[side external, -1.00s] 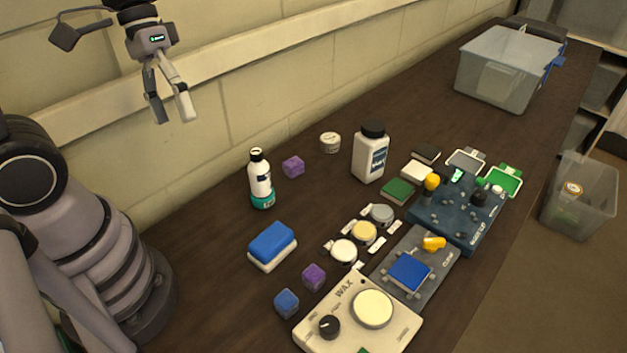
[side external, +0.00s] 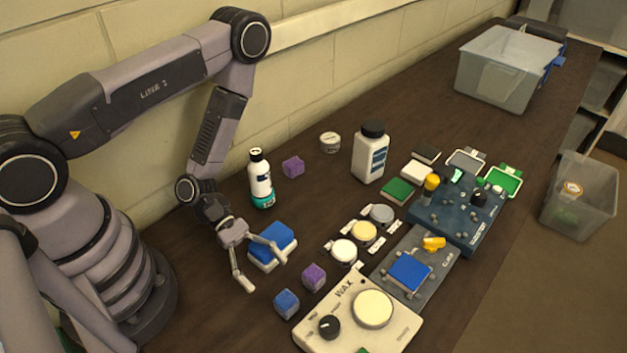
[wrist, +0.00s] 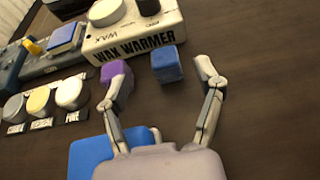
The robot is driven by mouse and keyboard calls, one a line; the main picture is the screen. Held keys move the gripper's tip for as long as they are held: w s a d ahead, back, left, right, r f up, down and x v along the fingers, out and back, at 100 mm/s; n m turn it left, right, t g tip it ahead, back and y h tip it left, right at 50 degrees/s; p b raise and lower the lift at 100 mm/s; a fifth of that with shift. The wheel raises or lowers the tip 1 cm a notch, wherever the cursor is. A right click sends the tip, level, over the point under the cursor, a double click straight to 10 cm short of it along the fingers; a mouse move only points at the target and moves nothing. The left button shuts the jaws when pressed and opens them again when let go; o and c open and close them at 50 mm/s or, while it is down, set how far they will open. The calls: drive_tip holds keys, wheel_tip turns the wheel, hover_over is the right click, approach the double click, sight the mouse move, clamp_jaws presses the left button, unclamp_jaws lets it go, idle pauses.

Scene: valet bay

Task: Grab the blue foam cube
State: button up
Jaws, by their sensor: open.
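The blue foam cube (side external: 286,303) sits on the dark table beside the wax warmer's front left corner. In the wrist view the blue cube (wrist: 166,64) lies ahead of my fingertips, between their lines and nearer the right finger. My gripper (side external: 267,273) is open and empty, above the table just behind the cube; it also shows in the wrist view (wrist: 160,75). A purple cube (side external: 314,277) sits close to the blue cube. In the wrist view the purple cube (wrist: 117,78) is partly hidden behind my left finger.
The wax warmer (side external: 358,312) stands right of the cubes. A blue-topped sponge (side external: 271,243) lies just behind my gripper. A white bottle with a teal base (side external: 261,180) and another purple cube (side external: 293,167) stand farther back. Bare table lies left of the blue cube.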

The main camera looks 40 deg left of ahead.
sight(285, 298)
drive_tip(key=shift+s+d+f, duration=0.2)
drive_tip(key=shift+f, duration=0.25)
drive_tip(key=shift+d+f, duration=0.2)
drive_tip(key=shift+d, duration=0.2)
drive_tip(key=shift+x, duration=3.05)
drive_tip(key=c, duration=0.9)
